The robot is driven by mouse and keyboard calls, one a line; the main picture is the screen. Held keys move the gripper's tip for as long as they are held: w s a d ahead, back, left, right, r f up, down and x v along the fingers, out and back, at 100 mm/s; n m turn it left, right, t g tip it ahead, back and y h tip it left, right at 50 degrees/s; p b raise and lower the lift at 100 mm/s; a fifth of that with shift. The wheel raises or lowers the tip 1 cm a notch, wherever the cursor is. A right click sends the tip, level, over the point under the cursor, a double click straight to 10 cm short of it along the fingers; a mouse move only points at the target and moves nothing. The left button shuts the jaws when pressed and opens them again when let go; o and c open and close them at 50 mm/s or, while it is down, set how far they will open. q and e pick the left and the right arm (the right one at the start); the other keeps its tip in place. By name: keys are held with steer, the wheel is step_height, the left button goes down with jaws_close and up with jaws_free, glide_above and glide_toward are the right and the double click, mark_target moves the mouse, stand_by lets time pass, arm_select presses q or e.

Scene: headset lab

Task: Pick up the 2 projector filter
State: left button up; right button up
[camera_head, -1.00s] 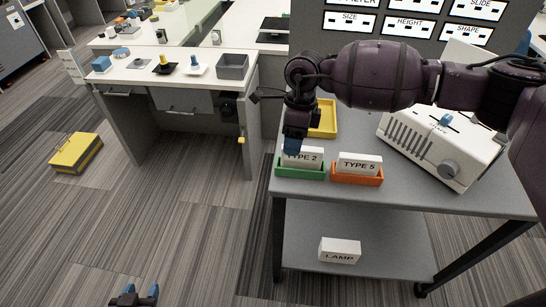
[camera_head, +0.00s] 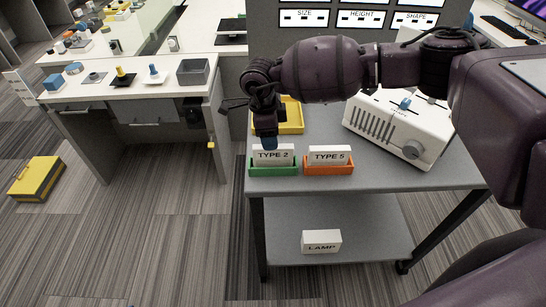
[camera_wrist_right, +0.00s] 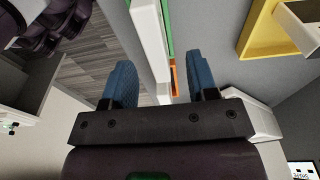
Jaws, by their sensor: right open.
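The type 2 filter (camera_head: 273,153), a white block labelled TYPE 2, stands upright in a green tray (camera_head: 274,171) at the cart's front left. My right gripper (camera_head: 267,141) points down just over its top edge. In the right wrist view the gripper (camera_wrist_right: 161,76) is open, with the white block (camera_wrist_right: 150,45) between its blue fingers and a gap on each side. The fingertips partly overlap the block in the head view, so contact is unclear. My left gripper is out of view.
A TYPE 5 block (camera_head: 330,154) stands in an orange tray (camera_head: 329,170) close to the right. A yellow tray (camera_head: 292,126) lies behind, and a white projector (camera_head: 397,128) stands at the right. A LAMP box (camera_head: 321,241) is on the lower shelf.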

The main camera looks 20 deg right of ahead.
mark_target(273, 158)
steer(key=f, duration=0.3)
steer(key=shift+s+d+f, duration=0.25)
steer(key=shift+s+d, duration=0.1)
steer(key=shift+s, duration=0.05)
steer(key=shift+f, duration=0.4)
steer(key=shift+c, duration=0.4)
steer(key=shift+r, duration=0.1)
jaws_close()
